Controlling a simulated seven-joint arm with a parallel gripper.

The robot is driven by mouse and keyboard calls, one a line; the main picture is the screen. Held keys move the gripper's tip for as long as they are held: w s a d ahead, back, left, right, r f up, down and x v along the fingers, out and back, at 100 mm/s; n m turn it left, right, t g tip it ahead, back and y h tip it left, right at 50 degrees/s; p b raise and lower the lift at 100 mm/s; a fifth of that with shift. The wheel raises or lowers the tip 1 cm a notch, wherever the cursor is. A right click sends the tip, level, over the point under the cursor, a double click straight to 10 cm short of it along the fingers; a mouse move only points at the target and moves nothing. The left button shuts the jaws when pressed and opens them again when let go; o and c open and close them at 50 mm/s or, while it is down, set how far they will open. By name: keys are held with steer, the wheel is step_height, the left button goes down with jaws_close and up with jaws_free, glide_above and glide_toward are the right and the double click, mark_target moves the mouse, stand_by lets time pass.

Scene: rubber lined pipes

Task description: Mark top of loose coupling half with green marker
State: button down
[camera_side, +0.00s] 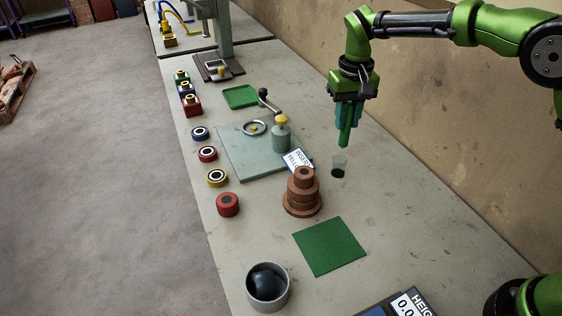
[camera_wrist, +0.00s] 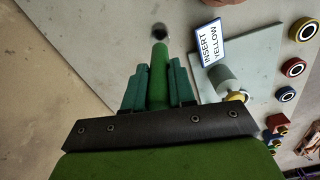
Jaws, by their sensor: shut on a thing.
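My gripper (camera_side: 347,122) is shut on a green marker (camera_side: 344,136), which points downward above the right side of the bench. In the wrist view the marker (camera_wrist: 159,76) sits between the teal fingers of my gripper (camera_wrist: 158,88). A small clear cup with a dark bottom (camera_side: 339,167) stands below the marker, apart from it. A brown stepped round piece with a dark centre (camera_side: 302,196) stands on the bench left of and nearer than the cup; it may be the coupling half, but I cannot tell for certain. I see no green mark on its visible top.
A grey-green plate (camera_side: 240,160) carries a handwheel, a weight with a yellow knob (camera_side: 281,134) and an "INSERT YELLOW" sign (camera_side: 298,160). Several coloured rings line the left edge. A green mat (camera_side: 330,246) lies bare in front; a grey cup (camera_side: 267,289) holds something black.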

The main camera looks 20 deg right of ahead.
steer(key=s+a+r, duration=0.3)
steer(key=a+r, duration=0.1)
steer(key=a, duration=0.3)
steer(key=s+a+r, duration=0.2)
steer(key=a+r, duration=0.2)
steer(key=a, duration=0.2)
steer(key=shift+f, duration=2.7)
steer(key=shift+f, duration=0.6)
steer(key=shift+r, duration=0.1)
step_height(320, 180, up, 7)
stand_by(0.3)
